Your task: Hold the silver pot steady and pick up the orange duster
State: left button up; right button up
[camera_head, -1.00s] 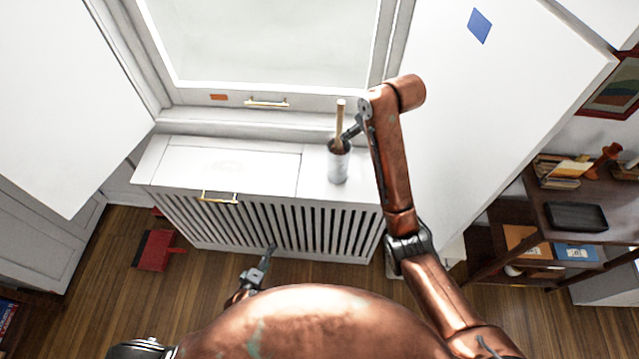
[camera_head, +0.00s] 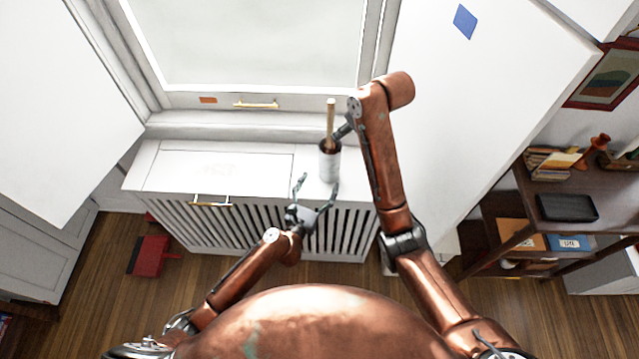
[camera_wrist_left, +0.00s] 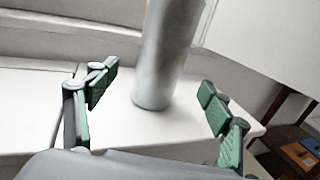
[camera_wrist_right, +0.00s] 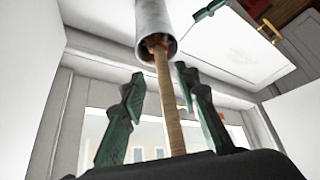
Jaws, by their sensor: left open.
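The silver pot (camera_head: 329,165) stands upright on the white cabinet's right part. The duster's wooden handle (camera_head: 330,120) sticks up from it; its head is mostly hidden inside. My left gripper (camera_head: 319,186) is open in front of the pot's lower part. In the left wrist view the pot (camera_wrist_left: 165,60) stands beyond and between the spread fingers, apart from both. My right gripper (camera_head: 343,130) is beside the handle and partly hidden by my arm. In the right wrist view its fingers look open, one on each side of the handle (camera_wrist_right: 168,105).
The white cabinet top (camera_head: 220,170) is clear left of the pot. A window frame (camera_head: 290,102) rises behind it, and a white panel (camera_head: 480,120) stands to the right. A dark shelf (camera_head: 520,215) with books is at the right.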

aim_at(326, 171)
pick_arm(q)
jog(key=shift+w+d, duration=0.25)
jog(key=shift+w, duration=0.1)
jog(key=shift+x, duration=3.6)
jog(key=shift+c, duration=0.3)
